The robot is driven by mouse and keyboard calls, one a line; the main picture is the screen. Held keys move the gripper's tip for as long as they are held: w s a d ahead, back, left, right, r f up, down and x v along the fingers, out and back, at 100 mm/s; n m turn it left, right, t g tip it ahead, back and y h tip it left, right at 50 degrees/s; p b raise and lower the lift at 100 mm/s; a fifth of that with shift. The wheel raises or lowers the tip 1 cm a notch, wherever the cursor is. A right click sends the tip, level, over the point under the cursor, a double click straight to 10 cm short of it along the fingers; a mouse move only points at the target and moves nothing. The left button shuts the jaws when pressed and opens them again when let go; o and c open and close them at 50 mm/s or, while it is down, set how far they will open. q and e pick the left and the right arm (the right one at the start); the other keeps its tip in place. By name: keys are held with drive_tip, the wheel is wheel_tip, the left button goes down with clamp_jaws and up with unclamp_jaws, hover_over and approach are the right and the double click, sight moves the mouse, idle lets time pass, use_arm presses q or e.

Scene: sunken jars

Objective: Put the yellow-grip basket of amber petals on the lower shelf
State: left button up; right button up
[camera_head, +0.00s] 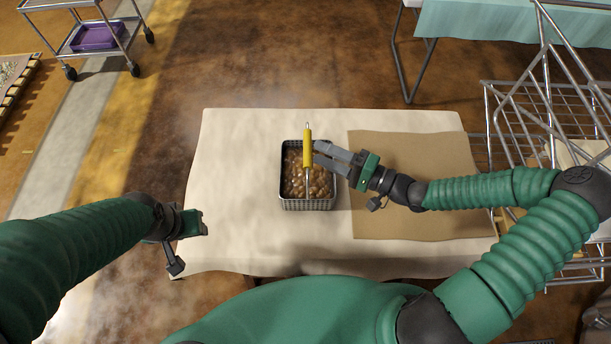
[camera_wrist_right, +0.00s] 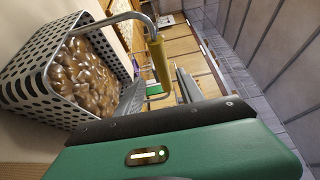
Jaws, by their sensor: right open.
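The basket (camera_head: 308,204) is a dark perforated metal box filled with glossy brown-amber pieces (camera_head: 304,178). It stands on the cream cloth of the table, with its handle up and a yellow grip (camera_head: 307,148) on it. My right gripper (camera_head: 318,154) is open beside the yellow grip, coming from the right. In the right wrist view the yellow grip (camera_wrist_right: 160,60) shows between the two finger ends, not clamped; the basket (camera_wrist_right: 40,85) is at the left. My left gripper (camera_head: 192,223) is over the table's left edge, away from the basket; its jaws do not show clearly.
A brown mat (camera_head: 400,150) lies right of the basket. A metal wire rack (camera_head: 525,105) stands at the right, partly behind my right arm; its levels are hard to separate. A wheeled cart (camera_head: 85,35) with a purple tray (camera_head: 96,36) is at upper left. The cloth left of the basket is clear.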

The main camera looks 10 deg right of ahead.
drive_tip(key=b+x, duration=0.1)
drive_tip(key=x, duration=0.6)
drive_tip(key=shift+a+r, duration=0.2)
drive_tip(key=shift+a, duration=0.2)
drive_tip(key=shift+s, duration=0.15)
clamp_jaws()
idle(0.7)
